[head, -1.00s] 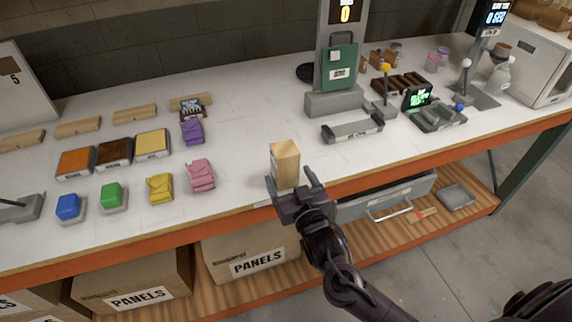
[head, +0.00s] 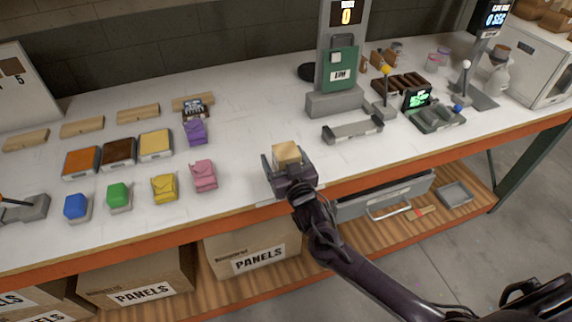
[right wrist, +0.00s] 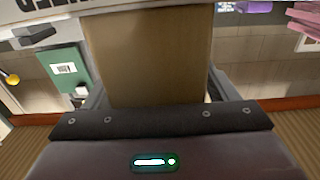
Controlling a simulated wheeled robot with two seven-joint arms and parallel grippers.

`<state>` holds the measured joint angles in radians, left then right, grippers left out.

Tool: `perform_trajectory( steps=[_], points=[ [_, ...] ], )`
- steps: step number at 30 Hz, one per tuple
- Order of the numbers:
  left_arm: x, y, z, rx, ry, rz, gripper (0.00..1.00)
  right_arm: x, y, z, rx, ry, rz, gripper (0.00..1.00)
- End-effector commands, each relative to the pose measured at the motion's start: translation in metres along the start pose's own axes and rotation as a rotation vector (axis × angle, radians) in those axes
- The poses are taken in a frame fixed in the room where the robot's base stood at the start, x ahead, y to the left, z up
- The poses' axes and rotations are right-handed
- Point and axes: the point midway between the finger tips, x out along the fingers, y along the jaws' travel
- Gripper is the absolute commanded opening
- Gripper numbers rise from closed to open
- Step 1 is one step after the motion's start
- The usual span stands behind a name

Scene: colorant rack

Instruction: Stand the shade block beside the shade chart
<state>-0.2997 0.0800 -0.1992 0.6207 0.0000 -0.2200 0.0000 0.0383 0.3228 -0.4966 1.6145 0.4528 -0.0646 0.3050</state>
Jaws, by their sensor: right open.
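A pale wooden block (head: 287,153), which I take for the shade block, stands near the front edge of the white worktop. My right gripper (head: 287,163) is open, with one finger on each side of the block. Its body hides the block's lower front. In the right wrist view the block (right wrist: 150,58) fills the middle between the fingers, with narrow gaps at its sides. A panel with brown squares (head: 20,85) at the far left may be the shade chart; I cannot tell for sure. My left gripper is not in view.
Purple (head: 196,132), pink (head: 203,176) and yellow (head: 164,188) pouches lie left of the block. Filled trays (head: 119,153) and wooden strips (head: 82,127) are behind them. A grey stand with a green panel (head: 340,65) rises behind the block.

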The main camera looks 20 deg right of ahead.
Motion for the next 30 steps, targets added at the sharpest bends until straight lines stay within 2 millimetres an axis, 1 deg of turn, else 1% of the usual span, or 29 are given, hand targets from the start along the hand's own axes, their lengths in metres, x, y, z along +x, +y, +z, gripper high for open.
perform_trajectory(
  steps=[1,2,15,21,25,29,30],
  points=[
    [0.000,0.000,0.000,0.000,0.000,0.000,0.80,0.000,0.000,0.000,0.000,0.000,0.000,0.80],
    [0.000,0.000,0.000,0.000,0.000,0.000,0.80,0.000,0.000,0.000,0.000,0.000,0.000,0.77],
    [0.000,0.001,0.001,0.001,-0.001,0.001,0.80,0.000,0.000,-0.001,0.000,0.002,0.000,0.20],
    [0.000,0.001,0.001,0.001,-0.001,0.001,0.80,0.000,0.000,-0.001,0.000,0.002,0.000,0.20],
    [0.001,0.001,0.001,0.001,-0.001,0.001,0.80,0.000,0.000,-0.007,0.001,0.004,0.000,0.20],
    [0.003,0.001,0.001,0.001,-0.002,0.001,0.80,0.000,0.000,-0.021,0.002,0.005,0.000,0.20],
    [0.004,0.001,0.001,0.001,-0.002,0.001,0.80,0.000,0.000,-0.029,0.002,0.006,0.000,0.20]
  ],
)
